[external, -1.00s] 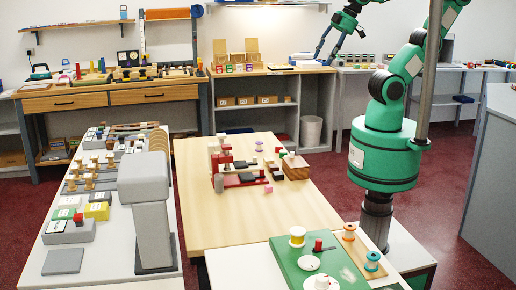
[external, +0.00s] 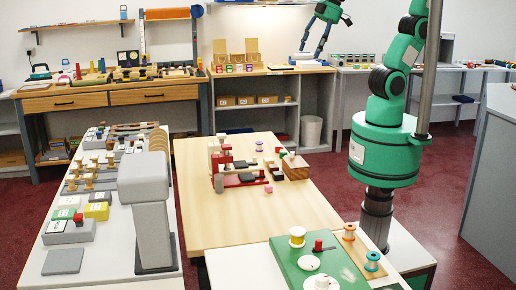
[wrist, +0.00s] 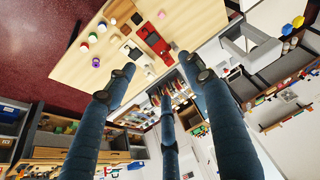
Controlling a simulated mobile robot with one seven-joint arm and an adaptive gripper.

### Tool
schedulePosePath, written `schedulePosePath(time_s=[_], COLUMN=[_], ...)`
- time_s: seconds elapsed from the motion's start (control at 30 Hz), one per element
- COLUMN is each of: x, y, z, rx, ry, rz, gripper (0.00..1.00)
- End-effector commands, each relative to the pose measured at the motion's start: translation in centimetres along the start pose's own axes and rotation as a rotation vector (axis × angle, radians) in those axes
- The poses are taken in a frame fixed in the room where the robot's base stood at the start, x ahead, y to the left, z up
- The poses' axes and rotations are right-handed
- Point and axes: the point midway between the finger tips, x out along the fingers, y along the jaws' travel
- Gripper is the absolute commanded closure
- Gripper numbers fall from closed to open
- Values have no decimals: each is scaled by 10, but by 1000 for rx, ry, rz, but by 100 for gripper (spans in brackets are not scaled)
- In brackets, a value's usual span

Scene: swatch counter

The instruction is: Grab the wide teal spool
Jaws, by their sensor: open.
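A spool with teal flanges and a pale, orange-tinged middle (external: 372,261) stands at the front right in the external view, at the right edge of the green board. I cannot make it out in the wrist view. My gripper (external: 310,54) is high up at the back in the external view, far from that spool. Its dark blue fingers are spread apart and empty, and they also show in the wrist view (wrist: 155,86).
An orange-flanged spool (external: 348,231) stands behind the teal one. A yellow-and-white spool (external: 297,237) and a red peg (external: 318,245) stand on the green board (external: 290,262). The wooden table (external: 230,220) holds red and dark blocks and a purple spool (wrist: 96,62).

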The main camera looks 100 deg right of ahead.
Motion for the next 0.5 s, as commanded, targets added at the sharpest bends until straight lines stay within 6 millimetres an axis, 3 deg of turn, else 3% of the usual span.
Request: schedulePosePath(time_s=[0.2,0.5], x=[10,34], y=[-39,-103], z=[-48,-102], rx=[-34,-76], ry=[-44,-100], rz=[-28,-57], gripper=[47,47])
